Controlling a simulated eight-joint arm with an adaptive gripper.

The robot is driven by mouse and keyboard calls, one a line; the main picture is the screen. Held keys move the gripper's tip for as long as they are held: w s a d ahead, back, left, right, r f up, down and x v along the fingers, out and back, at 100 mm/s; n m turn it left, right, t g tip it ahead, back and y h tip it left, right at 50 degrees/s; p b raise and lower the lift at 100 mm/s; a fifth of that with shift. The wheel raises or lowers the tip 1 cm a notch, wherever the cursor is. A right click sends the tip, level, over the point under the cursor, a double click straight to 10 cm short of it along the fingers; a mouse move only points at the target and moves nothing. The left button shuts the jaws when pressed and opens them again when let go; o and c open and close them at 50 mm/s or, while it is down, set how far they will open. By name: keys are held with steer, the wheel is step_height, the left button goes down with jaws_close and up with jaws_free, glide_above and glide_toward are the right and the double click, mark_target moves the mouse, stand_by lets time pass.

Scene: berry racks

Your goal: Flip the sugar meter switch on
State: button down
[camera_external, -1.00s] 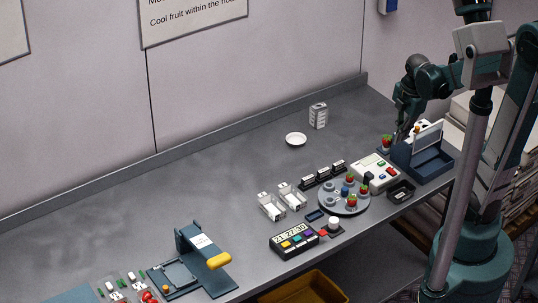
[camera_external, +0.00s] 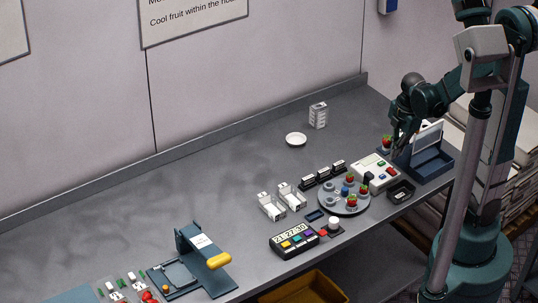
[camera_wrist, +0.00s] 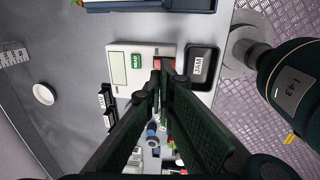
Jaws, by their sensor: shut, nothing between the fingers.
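The sugar meter (camera_external: 367,181) is a white box with a display and colored controls on the bench's right part. In the wrist view the meter (camera_wrist: 144,48) shows a pale display, a green READ button (camera_wrist: 136,61) and a red switch (camera_wrist: 157,63) beside an ON label. My gripper (camera_wrist: 161,72) is shut and empty, its fingertips over the switch end of the meter and partly hiding the switch. I cannot tell whether they touch it. In the external view my gripper (camera_external: 396,152) is just above and behind the meter.
A black JAM tray (camera_wrist: 200,75) sits close beside the meter. A blue open case (camera_external: 431,167) stands to the right, and a round grey plate (camera_external: 336,207) with berries to the left.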

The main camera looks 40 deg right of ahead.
mark_target(391, 171)
steer(key=shift+w+f+b, duration=0.2)
steer(key=shift+w+f, duration=0.05)
steer(key=shift+f, duration=1.3)
steer(key=shift+w+f+b, duration=0.2)
steer(key=shift+f, duration=1.3)
steer(key=shift+w+f+g+b, duration=0.2)
steer(key=shift+f+g+b, duration=0.3)
steer(key=shift+b, duration=0.15)
steer(key=shift+s+r, duration=0.1)
steer(key=shift+r, duration=0.05)
steer(key=shift+s, duration=0.8)
steer(key=shift+r, duration=0.1)
